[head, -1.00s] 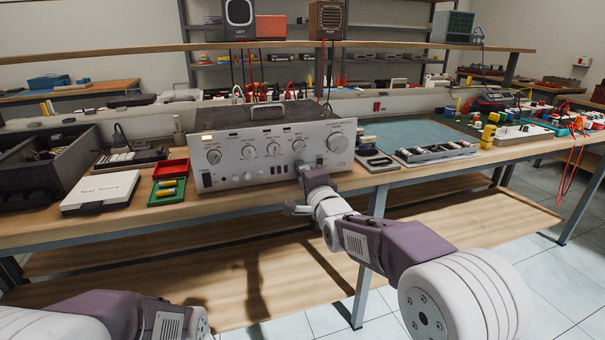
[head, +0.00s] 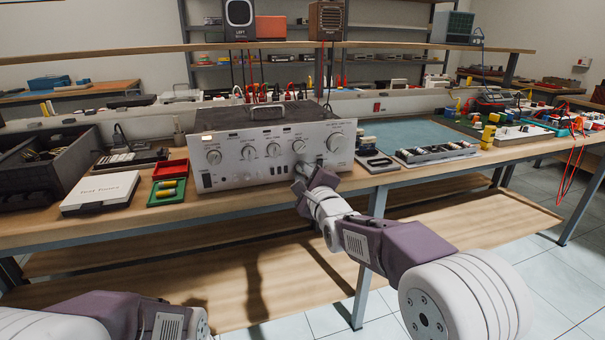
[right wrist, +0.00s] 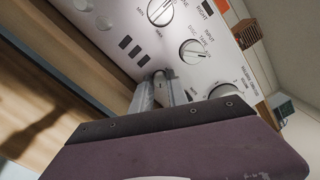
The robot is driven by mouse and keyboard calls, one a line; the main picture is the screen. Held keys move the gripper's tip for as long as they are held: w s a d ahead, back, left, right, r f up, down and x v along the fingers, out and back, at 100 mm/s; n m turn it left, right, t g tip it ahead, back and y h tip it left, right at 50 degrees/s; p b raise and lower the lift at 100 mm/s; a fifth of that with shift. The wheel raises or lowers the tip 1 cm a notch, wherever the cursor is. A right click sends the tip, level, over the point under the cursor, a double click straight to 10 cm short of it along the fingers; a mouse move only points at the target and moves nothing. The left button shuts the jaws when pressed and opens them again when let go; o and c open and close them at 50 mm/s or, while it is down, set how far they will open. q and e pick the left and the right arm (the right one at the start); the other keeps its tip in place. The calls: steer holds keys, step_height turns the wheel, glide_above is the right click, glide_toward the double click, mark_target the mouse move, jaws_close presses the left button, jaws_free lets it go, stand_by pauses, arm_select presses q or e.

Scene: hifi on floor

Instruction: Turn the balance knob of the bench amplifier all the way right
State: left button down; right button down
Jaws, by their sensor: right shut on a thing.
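The bench amplifier (head: 270,160) is a silver-fronted box with a dark top, standing on the bench. A row of round knobs runs across its front, the largest (head: 337,142) at the right. My right gripper (head: 308,168) is at the lower right of the front, below the fourth knob (head: 298,146). In the right wrist view my right gripper (right wrist: 160,92) is shut on a small grey knob (right wrist: 160,76), below the input knob (right wrist: 192,52). I cannot read a label for the held knob. The left gripper is out of view.
Left of the amplifier are red and green trays (head: 166,192), a white case (head: 100,192) and a dark open box (head: 42,155). To its right are a small device (head: 375,162) and a dark tray of parts (head: 435,153). A lower wooden shelf (head: 250,265) runs beneath the bench.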

steer(key=shift+f, duration=0.1)
stand_by(0.3)
steer(key=c, duration=1.3)
jaws_free()
steer(key=shift+s, duration=0.1)
steer(key=shift+s+d, duration=0.1)
steer(key=shift+s, duration=0.1)
steer(key=p+v, duration=0.1)
steer(key=v, duration=0.7)
steer(key=shift+s+p, duration=0.25)
steer(key=shift+p, duration=0.1)
steer(key=shift+d, duration=0.1)
